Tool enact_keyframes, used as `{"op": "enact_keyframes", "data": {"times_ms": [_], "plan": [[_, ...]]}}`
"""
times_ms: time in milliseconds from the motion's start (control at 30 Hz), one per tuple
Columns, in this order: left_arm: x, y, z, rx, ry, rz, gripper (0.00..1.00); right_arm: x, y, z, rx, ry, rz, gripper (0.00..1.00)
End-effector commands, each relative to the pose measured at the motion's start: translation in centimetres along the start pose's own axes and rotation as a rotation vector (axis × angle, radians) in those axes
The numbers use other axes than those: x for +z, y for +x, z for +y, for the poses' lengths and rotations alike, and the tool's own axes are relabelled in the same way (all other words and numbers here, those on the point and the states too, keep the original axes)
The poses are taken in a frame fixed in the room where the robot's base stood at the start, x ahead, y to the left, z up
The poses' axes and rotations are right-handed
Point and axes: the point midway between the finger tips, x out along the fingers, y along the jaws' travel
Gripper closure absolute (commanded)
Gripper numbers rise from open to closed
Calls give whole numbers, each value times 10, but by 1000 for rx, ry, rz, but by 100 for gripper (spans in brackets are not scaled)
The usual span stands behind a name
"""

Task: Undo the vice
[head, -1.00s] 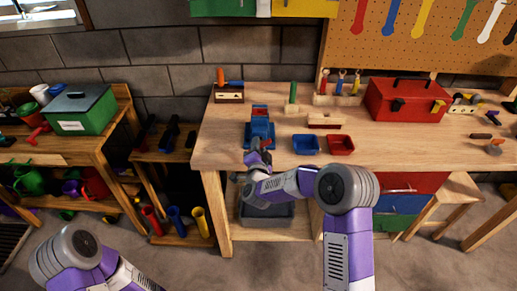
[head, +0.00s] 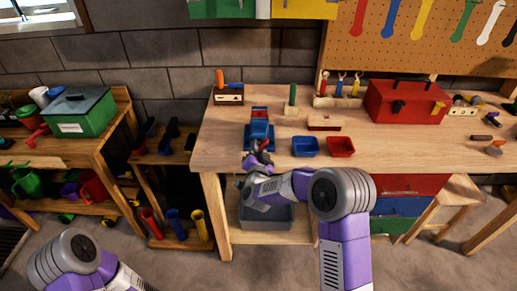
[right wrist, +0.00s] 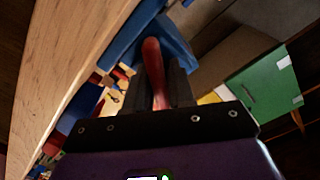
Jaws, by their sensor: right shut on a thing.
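The blue vice (head: 259,133) stands at the front left edge of the wooden workbench, with a red part showing at its top. Its red handle (right wrist: 154,70) shows in the right wrist view, in front of the blue vice body (right wrist: 165,38). My right gripper (head: 258,158) is at the front of the vice, just off the bench edge. In the right wrist view its dark fingers (right wrist: 160,85) are shut on the red handle, one on each side. My left arm shows at the lower left of the head view; its gripper is out of frame.
The workbench (head: 225,150) holds a blue bin (head: 305,147), a red bin (head: 340,147) and a red toolbox (head: 404,102) to the right of the vice. A grey bin (head: 266,217) sits on the shelf below. A green box (head: 83,112) stands on the left shelf.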

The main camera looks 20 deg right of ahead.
Motion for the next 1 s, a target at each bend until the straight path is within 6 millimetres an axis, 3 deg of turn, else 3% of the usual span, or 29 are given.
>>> {"op": "enact_keyframes", "data": {"times_ms": [67, 100, 200, 767, 1000], "plan": [[0, 0, 0, 0, 0, 0, 57, -8, 4, -3, -8, 2, 19, 100], [0, 0, 0, 0, 0, 0, 57, -8, 4, -3, -8, 2, 19, 76], [0, 0, 0, 0, 0, 0, 57, -8, 4, -3, -8, 2, 19, 60], [0, 0, 0, 0, 0, 0, 57, -3, 2, 0, 0, 3, 8, 60], [0, -3, 1, 0, 0, 0, 57, -4, -22, -2, -2, 3, 7, 60]]}}
